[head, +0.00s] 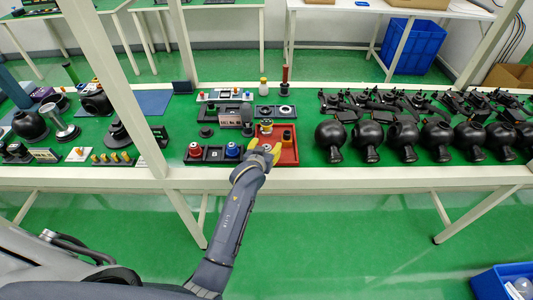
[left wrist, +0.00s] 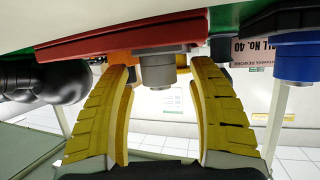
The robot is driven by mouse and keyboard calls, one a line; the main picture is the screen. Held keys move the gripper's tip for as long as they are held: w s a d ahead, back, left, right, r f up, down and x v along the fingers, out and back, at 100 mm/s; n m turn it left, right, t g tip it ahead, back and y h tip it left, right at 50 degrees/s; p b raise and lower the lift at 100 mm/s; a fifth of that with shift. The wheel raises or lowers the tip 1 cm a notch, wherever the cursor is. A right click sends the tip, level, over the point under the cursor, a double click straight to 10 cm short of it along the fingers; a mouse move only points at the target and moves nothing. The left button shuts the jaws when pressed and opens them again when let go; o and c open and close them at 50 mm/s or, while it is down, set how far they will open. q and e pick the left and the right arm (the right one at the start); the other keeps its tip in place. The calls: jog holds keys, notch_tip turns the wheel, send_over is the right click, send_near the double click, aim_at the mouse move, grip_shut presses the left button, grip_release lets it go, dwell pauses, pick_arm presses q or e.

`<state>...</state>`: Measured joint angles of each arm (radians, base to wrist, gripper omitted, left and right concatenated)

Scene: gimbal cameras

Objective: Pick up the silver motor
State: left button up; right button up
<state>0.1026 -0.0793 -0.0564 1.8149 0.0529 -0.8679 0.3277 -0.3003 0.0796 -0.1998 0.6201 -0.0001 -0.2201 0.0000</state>
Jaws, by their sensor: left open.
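My left gripper (head: 265,149) has yellow fingers and reaches over the front left of a red tray (head: 289,157) on the green table. In the left wrist view the left gripper (left wrist: 160,75) is open, its two fingers apart on either side of the silver motor (left wrist: 157,69). The motor is a short grey cylinder with a narrower end, beside the red tray (left wrist: 120,38) in a picture that looks upside down. Space shows between the motor and both fingers. In the head view the gripper largely hides the motor. My right gripper is not in view.
A black tray to the left holds a red-topped part (head: 194,149) and a blue-topped part (head: 232,149); a blue part (left wrist: 296,62) also shows close by in the wrist view. A yellow-ringed part (head: 266,126) stands behind the gripper. Black round housings (head: 368,141) line the right.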

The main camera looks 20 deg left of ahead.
pick_arm(q)
jog(key=shift+w, duration=0.1)
jog(key=shift+c, duration=0.5)
grip_shut()
